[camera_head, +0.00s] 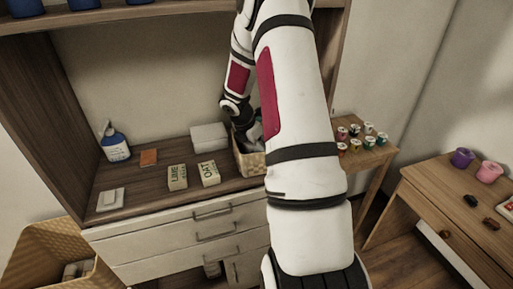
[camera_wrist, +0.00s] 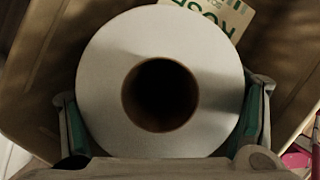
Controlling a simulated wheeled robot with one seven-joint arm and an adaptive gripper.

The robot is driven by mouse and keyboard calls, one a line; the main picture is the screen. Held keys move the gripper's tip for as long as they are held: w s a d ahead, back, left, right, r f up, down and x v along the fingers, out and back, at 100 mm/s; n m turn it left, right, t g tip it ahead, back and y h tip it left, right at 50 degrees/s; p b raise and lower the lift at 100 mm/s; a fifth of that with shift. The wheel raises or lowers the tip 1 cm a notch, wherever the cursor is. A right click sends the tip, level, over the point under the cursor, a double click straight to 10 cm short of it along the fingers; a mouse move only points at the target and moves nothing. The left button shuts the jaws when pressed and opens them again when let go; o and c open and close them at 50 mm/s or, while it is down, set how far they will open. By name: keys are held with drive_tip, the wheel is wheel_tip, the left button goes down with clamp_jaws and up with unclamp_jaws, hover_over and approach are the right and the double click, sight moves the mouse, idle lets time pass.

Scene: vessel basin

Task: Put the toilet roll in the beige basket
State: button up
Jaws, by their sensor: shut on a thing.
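My gripper (camera_wrist: 162,118) is shut on the white toilet roll (camera_wrist: 110,95), one finger on each side. The roll's round end with its dark core hole faces the wrist camera. Brown-beige container walls (camera_wrist: 35,75) surround it in the wrist view; whether the roll rests on the bottom or hangs above it I cannot tell. In the head view a small beige basket (camera_head: 246,166) stands on the counter, partly hidden by my arm. My gripper (camera_head: 254,134) is at this basket there, mostly hidden.
A soap box marked ROSE (camera_wrist: 228,14) lies beyond the roll. Soap boxes LIME (camera_head: 177,177) and OAT (camera_head: 209,173), a white box (camera_head: 209,137) and a blue pump bottle (camera_head: 115,143) share the counter. A larger wicker basket (camera_head: 35,245) stands lower left. Small cups (camera_head: 355,146) are at right.

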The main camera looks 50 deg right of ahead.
drive_tip(key=shift+f, duration=0.15)
drive_tip(key=o, duration=0.9)
drive_tip(key=shift+r, duration=0.2)
